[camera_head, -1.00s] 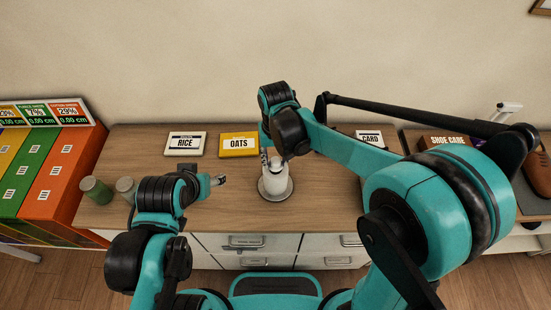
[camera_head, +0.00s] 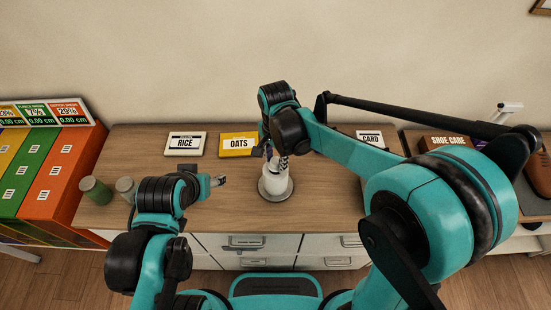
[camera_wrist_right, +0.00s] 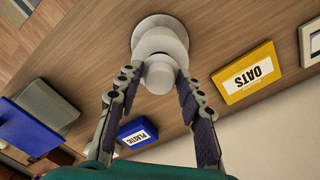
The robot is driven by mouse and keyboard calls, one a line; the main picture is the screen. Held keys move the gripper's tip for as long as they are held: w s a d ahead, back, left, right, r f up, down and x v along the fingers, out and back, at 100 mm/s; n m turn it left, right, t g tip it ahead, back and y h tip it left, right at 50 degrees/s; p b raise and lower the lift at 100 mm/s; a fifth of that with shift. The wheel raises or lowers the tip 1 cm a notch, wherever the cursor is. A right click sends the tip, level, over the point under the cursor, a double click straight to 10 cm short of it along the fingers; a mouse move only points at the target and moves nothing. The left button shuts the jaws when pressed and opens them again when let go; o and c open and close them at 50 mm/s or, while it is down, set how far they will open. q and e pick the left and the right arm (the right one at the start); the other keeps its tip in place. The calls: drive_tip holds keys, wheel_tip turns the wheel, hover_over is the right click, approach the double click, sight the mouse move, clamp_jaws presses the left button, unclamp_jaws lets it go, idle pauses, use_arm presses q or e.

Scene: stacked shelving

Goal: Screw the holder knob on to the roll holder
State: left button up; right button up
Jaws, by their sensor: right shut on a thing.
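The roll holder stands upright on the wooden cabinet top, with a round grey base (camera_head: 289,191) and a white roll (camera_head: 273,185). The white holder knob (camera_wrist_right: 158,75) sits at the top of the roll holder in the right wrist view, in line with the roll (camera_wrist_right: 160,42) and base (camera_wrist_right: 150,19). My right gripper (camera_wrist_right: 158,78) reaches down from above and is shut on the knob, one finger on each side. In the head view my right gripper (camera_head: 275,160) hides the knob. My left gripper (camera_head: 220,181) hovers left of the holder, apart from it; its jaw opening is unclear.
A RICE box (camera_head: 185,144) and a yellow OATS box (camera_head: 239,145) lie behind the holder. A CARD box (camera_head: 370,139) is at the right. Green (camera_head: 96,190) and grey (camera_head: 126,188) jars stand at the left. The wood around the base is clear.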

drive_tip(key=m, duration=0.9)
drive_tip(key=o, duration=0.8)
drive_tip(key=shift+o, duration=0.2)
